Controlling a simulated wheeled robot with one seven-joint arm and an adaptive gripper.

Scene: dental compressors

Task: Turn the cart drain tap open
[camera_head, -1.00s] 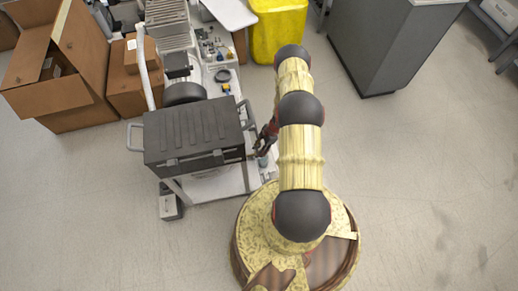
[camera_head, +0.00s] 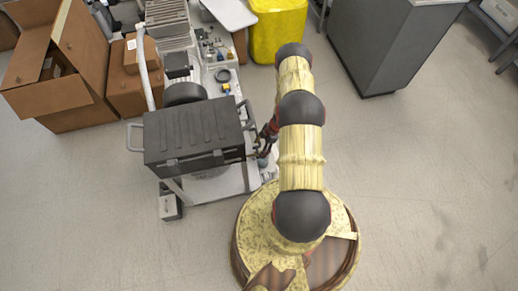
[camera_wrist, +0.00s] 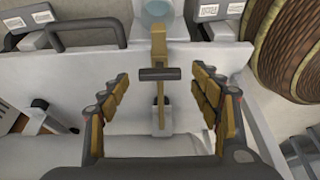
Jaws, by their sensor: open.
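The drain tap shows in the wrist view as a brass-coloured stem with a dark crossbar handle (camera_wrist: 160,74). The handle lies crosswise between the two fingers of my gripper (camera_wrist: 159,80), with a visible gap on each side. My gripper is open and holds nothing. In the head view my gripper (camera_head: 264,146) is low at the right side of the cart (camera_head: 222,184), partly hidden by my arm. The tap itself cannot be made out there.
A dark case (camera_head: 195,135) sits on top of the cart, just left of my gripper. Cardboard boxes (camera_head: 60,85) stand at the left. A yellow bin (camera_head: 277,30) and a grey cabinet (camera_head: 385,45) stand behind. The floor at right is clear.

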